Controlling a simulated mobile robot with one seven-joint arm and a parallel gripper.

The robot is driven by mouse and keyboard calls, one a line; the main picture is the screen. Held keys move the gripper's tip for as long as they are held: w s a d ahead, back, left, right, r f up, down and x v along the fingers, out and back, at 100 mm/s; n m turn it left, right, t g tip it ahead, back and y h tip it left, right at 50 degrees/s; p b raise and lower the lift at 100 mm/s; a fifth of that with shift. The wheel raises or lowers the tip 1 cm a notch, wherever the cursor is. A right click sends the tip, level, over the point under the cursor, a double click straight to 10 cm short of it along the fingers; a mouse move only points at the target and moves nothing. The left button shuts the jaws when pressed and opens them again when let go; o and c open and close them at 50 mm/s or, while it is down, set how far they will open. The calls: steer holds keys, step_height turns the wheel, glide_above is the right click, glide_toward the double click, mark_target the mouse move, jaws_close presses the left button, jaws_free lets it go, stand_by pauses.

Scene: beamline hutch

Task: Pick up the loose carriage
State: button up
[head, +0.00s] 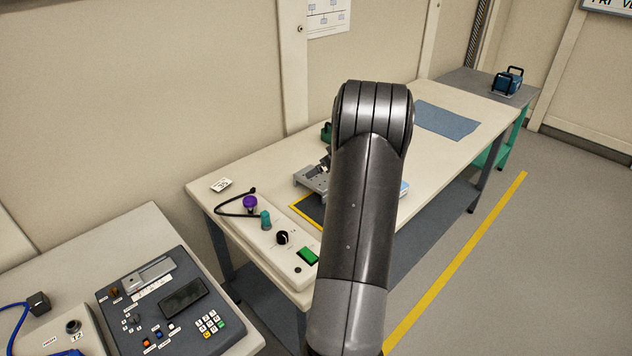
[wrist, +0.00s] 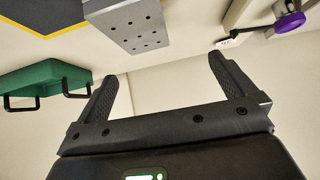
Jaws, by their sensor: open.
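A grey metal block with several holes (wrist: 135,27) is at the top of the wrist view, beyond my fingertips and apart from them. In the head view, a grey metal piece (head: 311,180) sits on the long bench, partly hidden behind my arm. It looks like the same piece, and I cannot tell for sure whether it is the loose carriage. My gripper (wrist: 163,68) is open with nothing between its fingers. My arm hides the gripper in the head view.
A green case with black handles (wrist: 45,84) is left in the wrist view. A console (head: 165,305) stands at lower left.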

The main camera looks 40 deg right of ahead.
mark_target(317, 177)
steer(key=d+f, duration=0.1)
steer(key=s+d+f, duration=0.1)
steer(key=shift+d, duration=0.35)
steer(key=shift+w+d+f, duration=0.1)
steer(key=shift+w+f, duration=0.1)
steer(key=shift+w, duration=0.05)
steer(key=x, duration=0.4)
steer(key=shift+w+f, duration=0.2)
steer(key=shift+w, duration=0.05)
steer(key=shift+x, duration=2.8)
steer(key=shift+s+f, duration=0.1)
steer(key=shift+s, duration=0.1)
steer(key=shift+c, duration=0.3)
steer(key=c, duration=1.2)
steer(key=shift+c, duration=0.5)
